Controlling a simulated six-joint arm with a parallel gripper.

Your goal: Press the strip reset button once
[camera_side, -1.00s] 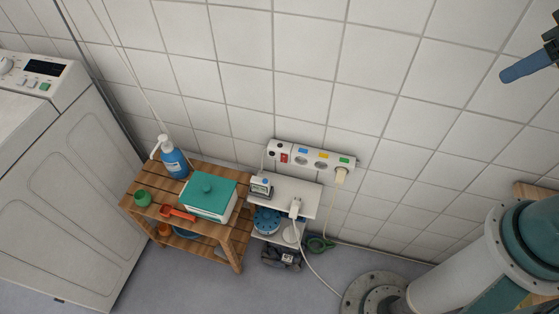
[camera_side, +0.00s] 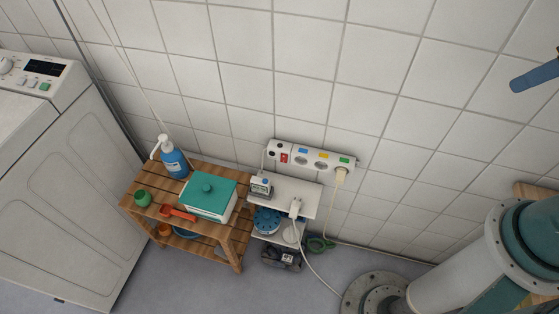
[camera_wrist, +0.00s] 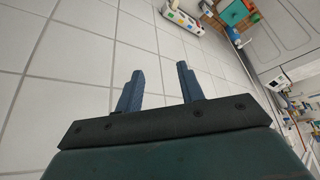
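The white power strip (camera_side: 333,159) is fixed to the tiled wall above a small white shelf. It has a red switch (camera_side: 284,158), small dark round parts at its left end, and sockets marked blue, yellow and green. Which part is the reset button is too small to tell. A cream plug (camera_side: 341,174) sits in its right socket. The strip also shows at the top of the wrist view (camera_wrist: 184,19). My gripper (camera_wrist: 160,68) has its two blue fingers apart with nothing between them, well away from the strip. One finger shows at the right edge of the side view (camera_side: 535,77).
A wooden slatted stand (camera_side: 232,240) holds a blue pump bottle (camera_side: 174,162), a teal-lidded box (camera_side: 208,196) and a red scoop. The white shelf (camera_side: 311,190) carries a small meter (camera_side: 261,186) and a white plug with its cord. A washing machine (camera_side: 60,190) stands left. Wall space right of the strip is clear.

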